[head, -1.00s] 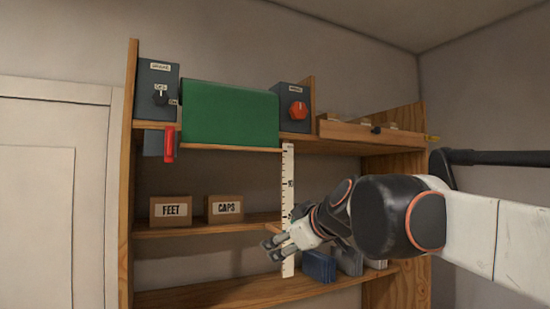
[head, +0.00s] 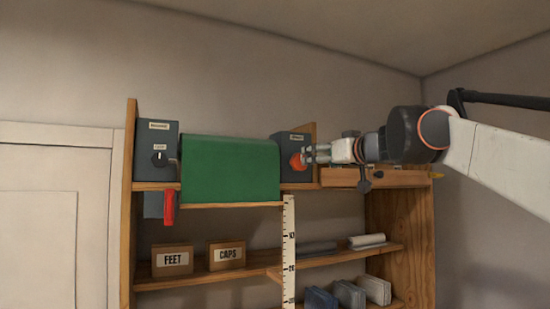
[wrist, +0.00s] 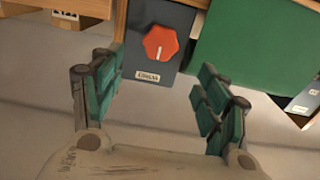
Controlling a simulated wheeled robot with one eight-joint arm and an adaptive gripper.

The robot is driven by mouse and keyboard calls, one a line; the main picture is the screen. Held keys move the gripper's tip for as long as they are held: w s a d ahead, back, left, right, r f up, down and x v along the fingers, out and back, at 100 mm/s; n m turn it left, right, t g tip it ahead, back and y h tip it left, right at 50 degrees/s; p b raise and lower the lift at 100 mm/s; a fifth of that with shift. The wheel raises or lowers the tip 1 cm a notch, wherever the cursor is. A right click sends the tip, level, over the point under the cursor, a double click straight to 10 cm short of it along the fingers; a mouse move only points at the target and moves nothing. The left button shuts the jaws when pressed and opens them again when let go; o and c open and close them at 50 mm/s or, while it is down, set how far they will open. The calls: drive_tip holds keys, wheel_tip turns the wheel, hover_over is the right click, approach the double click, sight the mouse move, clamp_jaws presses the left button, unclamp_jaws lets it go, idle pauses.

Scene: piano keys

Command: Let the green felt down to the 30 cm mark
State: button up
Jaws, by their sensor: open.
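The green felt (head: 230,168) is a wide roll on the top shelf, its lower edge near the shelf front; it also shows in the wrist view (wrist: 255,50). A white ruler (head: 289,250) hangs below its right end. To the felt's right is a grey box (head: 285,142) with a red-orange knob (wrist: 161,43). My gripper (head: 308,156) is at this knob, fingers pointing at it. In the wrist view the fingers (wrist: 158,95) are spread wide and empty, with the knob beyond and between them. Contact is not visible. A second grey box (head: 157,140) with a black dial stands left of the felt.
A red lever (head: 169,207) hangs below the left box. A wooden tray (head: 400,177) is right of the knob, under my arm. Boxes marked FEET (head: 172,260) and CAPS (head: 226,255) stand on the shelf below. Blue and grey blocks (head: 347,294) sit lower right.

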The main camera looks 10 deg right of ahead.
sight(298, 162)
drive_tip(key=p+x, duration=0.2)
drive_tip(key=x, duration=0.8)
drive_tip(key=shift+w+f, duration=0.1)
drive_tip(key=shift+w, duration=0.05)
drive_tip(key=shift+c, duration=0.3)
drive_tip(key=c, duration=1)
